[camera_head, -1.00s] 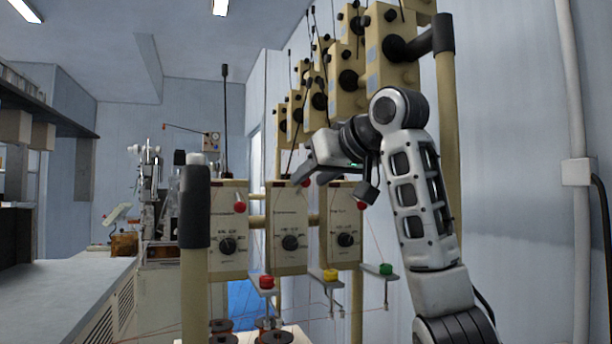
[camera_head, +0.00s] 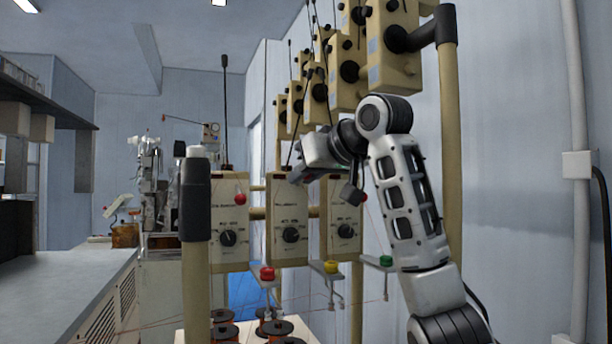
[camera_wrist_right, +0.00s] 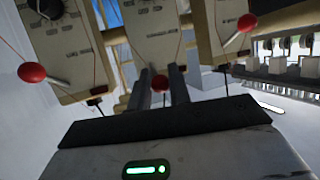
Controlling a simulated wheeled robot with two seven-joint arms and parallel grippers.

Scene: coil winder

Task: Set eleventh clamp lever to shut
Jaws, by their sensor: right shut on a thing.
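Three beige tensioner boxes stand in a row in the head view: left (camera_head: 229,215), middle (camera_head: 288,212) and right (camera_head: 342,215), each with a black dial. My right gripper (camera_head: 296,177) is at the upper front of the middle box. In the right wrist view its two dark fingers (camera_wrist_right: 160,88) are shut on the red ball-ended lever (camera_wrist_right: 159,82) of the middle box. That ball is hidden in the head view. Red balls also show on the left box (camera_head: 240,199) and in the wrist view at the sides (camera_wrist_right: 31,72). I cannot tell the levers' numbering. My left gripper is out of view.
More beige boxes with black knobs (camera_head: 391,48) hang above on the rack. Red (camera_head: 267,273), yellow (camera_head: 331,267) and green (camera_head: 386,261) caps sit on brackets below, with thin wires. Spools (camera_head: 276,328) stand at the bottom. A black-topped post (camera_head: 195,210) stands at left.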

